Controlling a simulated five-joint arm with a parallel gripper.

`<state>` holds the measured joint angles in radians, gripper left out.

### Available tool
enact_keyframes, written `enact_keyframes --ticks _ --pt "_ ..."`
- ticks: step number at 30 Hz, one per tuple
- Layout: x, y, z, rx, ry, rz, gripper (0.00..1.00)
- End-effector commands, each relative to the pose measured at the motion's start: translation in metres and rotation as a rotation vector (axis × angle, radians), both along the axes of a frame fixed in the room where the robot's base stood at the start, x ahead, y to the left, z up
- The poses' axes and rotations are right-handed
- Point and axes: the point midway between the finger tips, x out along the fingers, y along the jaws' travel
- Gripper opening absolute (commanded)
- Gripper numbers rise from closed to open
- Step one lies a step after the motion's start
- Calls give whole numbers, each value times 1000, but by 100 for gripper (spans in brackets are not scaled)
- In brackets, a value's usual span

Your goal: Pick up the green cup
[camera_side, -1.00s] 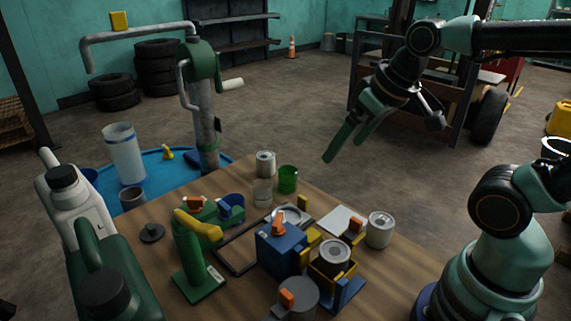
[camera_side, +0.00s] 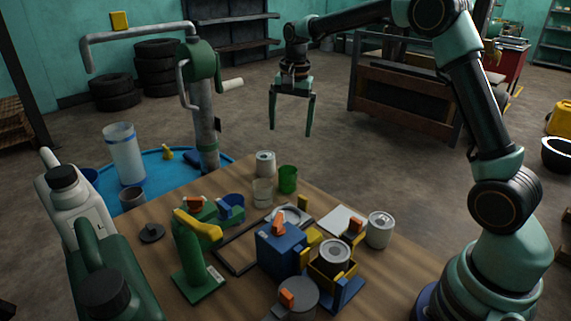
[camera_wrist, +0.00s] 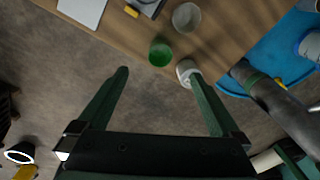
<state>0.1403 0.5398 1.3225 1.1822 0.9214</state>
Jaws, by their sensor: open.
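The green cup (camera_side: 288,179) stands upright near the far edge of the wooden table (camera_side: 262,299) in the side view. In the wrist view the green cup (camera_wrist: 160,53) shows from above, beyond the fingertips and roughly between their lines. My gripper (camera_side: 291,132) is open and empty, pointing down, high above the cup in the side view. Its two dark green fingers also show spread apart in the wrist view (camera_wrist: 160,76). Nothing touches the cup from my side.
A silver can (camera_side: 265,164) and a clear glass (camera_side: 262,192) stand close beside the cup. Nearer are a white square (camera_side: 341,222), another can (camera_side: 379,230) and a blue block (camera_side: 281,249). A hand pump (camera_side: 205,115) rises from a blue round tray (camera_side: 160,168) at the left.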

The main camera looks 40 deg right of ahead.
Motion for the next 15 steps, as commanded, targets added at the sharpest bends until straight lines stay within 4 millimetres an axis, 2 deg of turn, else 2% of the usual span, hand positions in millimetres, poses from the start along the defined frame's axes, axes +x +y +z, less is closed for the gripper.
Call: enact_keyframes --ticks 1,3,8,11,15 --pt "8 -5 -14 7 20 -46 100" --pt "15 -10 -27 13 40 -100 100" --pt "24 -16 -45 20 65 -180 100" --pt "26 -18 -53 21 71 -196 100" --pt "26 -18 -72 22 74 -198 100"
